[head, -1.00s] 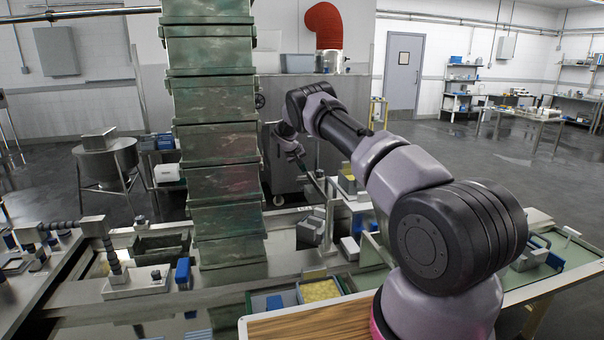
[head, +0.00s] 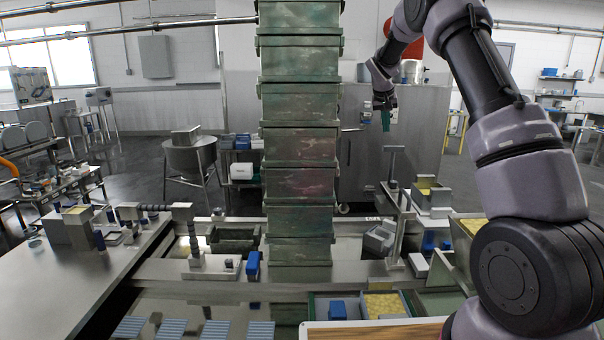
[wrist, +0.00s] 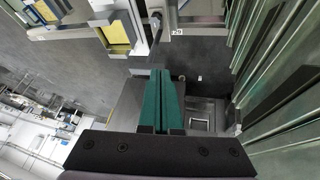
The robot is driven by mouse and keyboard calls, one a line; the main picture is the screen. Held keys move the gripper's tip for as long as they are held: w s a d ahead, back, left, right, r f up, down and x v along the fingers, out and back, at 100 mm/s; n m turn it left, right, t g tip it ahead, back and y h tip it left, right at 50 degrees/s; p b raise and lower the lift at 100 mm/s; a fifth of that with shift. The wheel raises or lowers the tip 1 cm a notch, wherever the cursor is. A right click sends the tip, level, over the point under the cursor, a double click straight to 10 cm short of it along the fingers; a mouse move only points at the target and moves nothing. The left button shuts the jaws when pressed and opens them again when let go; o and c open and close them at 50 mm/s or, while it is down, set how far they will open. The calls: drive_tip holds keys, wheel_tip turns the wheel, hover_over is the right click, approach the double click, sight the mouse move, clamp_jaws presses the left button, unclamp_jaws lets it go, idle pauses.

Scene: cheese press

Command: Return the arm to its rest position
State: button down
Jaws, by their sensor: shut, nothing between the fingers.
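My gripper (head: 386,120) hangs at the end of my raised arm, right of the tall stack of green crates (head: 300,145) in the head view. Its green fingers point down and look small there. In the wrist view my gripper (wrist: 161,75) shows its two green fingers pressed together, with nothing between them. The fingertips are in free air, apart from the crates, whose ribbed green sides (wrist: 280,75) fill the right of the wrist view.
A metal T-shaped post (head: 395,205) stands below my gripper. Trays with yellow contents (head: 383,305) lie at the front. A steel cabinet (head: 380,155) stands behind. A round steel vat (head: 192,160) is left of the crates.

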drive_tip(key=s+a+r+y, duration=0.1)
drive_tip(key=s+r, duration=0.4)
drive_tip(key=s, duration=0.3)
drive_tip(key=s+r+m+y, duration=0.1)
drive_tip(key=s+r, duration=0.4)
drive_tip(key=s, duration=0.3)
drive_tip(key=s+a+r+y, duration=0.1)
drive_tip(key=s+r, duration=0.4)
drive_tip(key=s, duration=0.3)
drive_tip(key=s+a+f+t+y, duration=0.1)
drive_tip(key=s+a, duration=0.1)
drive_tip(key=s, duration=1.1)
drive_tip(key=s+a+f+t+y, duration=0.1)
drive_tip(key=s+a+f, duration=0.1)
drive_tip(key=s, duration=1.1)
drive_tip(key=shift+a+m, duration=0.4)
